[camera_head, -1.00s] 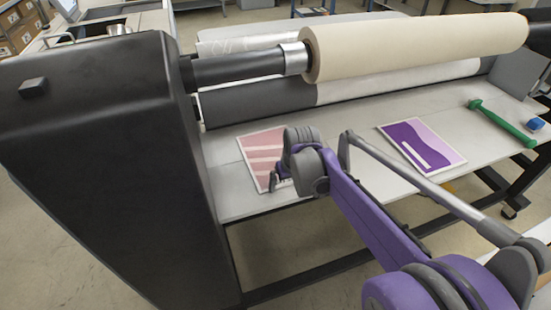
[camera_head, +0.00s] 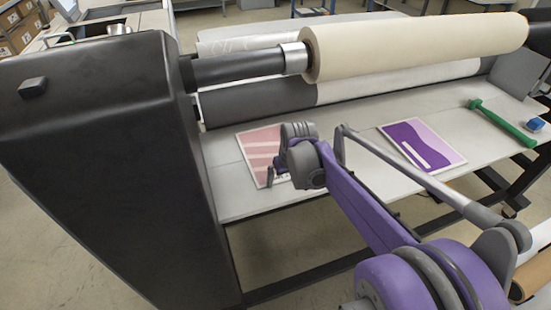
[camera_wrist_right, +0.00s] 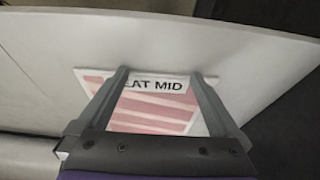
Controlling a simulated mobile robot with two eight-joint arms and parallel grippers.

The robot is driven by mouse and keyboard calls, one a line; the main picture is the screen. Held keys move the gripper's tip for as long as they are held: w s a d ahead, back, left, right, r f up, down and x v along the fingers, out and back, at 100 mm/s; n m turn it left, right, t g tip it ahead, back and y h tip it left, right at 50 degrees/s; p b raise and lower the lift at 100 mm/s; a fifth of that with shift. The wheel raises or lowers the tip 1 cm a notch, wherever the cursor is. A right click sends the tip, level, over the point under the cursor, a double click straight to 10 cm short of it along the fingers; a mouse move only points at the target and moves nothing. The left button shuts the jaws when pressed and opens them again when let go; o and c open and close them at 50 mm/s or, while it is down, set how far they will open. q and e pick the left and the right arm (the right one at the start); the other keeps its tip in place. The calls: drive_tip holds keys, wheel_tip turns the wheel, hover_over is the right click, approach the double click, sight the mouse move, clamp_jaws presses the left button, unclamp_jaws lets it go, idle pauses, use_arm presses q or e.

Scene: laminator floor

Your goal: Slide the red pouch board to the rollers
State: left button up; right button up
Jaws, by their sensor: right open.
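The red pouch board (camera_head: 260,147), pale red with white stripes, lies flat on the light grey table on the left side, in front of the dark roller (camera_head: 255,101). It also shows in the right wrist view (camera_wrist_right: 155,108), where a white strip on it reads "EAT MID", with its start hidden by a finger. My right gripper (camera_head: 274,178) is at the board's near right part and covers some of it in the head view. In the wrist view its two fingers (camera_wrist_right: 160,74) are spread, reaching over the board. I cannot tell whether they touch it. My left gripper is not in view.
A purple board (camera_head: 423,145) lies to the right on the table (camera_head: 365,177). A green-handled tool (camera_head: 503,123) and a small blue item (camera_head: 536,124) lie at the far right. A cream roll (camera_head: 410,47) hangs above; a black housing (camera_head: 110,150) stands left.

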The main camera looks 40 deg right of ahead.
drive_tip(key=shift+w+d, duration=0.1)
drive_tip(key=shift+w, duration=0.3)
drive_tip(key=shift+s, duration=0.3)
idle(0.3)
drive_tip(key=shift+d, duration=0.1)
drive_tip(key=shift+d, duration=0.25)
drive_tip(key=shift+w+d, duration=0.25)
drive_tip(key=shift+w, duration=0.55)
drive_tip(key=shift+w+d, duration=0.25)
drive_tip(key=shift+w, duration=0.5)
idle(0.5)
drive_tip(key=shift+w+d, duration=0.1)
drive_tip(key=shift+w, duration=0.25)
drive_tip(key=shift+w+d, duration=0.3)
drive_tip(key=shift+w, duration=0.6)
drive_tip(key=shift+w+d, duration=0.25)
drive_tip(key=shift+w, duration=0.6)
drive_tip(key=shift+s+a, duration=0.15)
drive_tip(key=shift+s, duration=0.45)
idle(0.6)
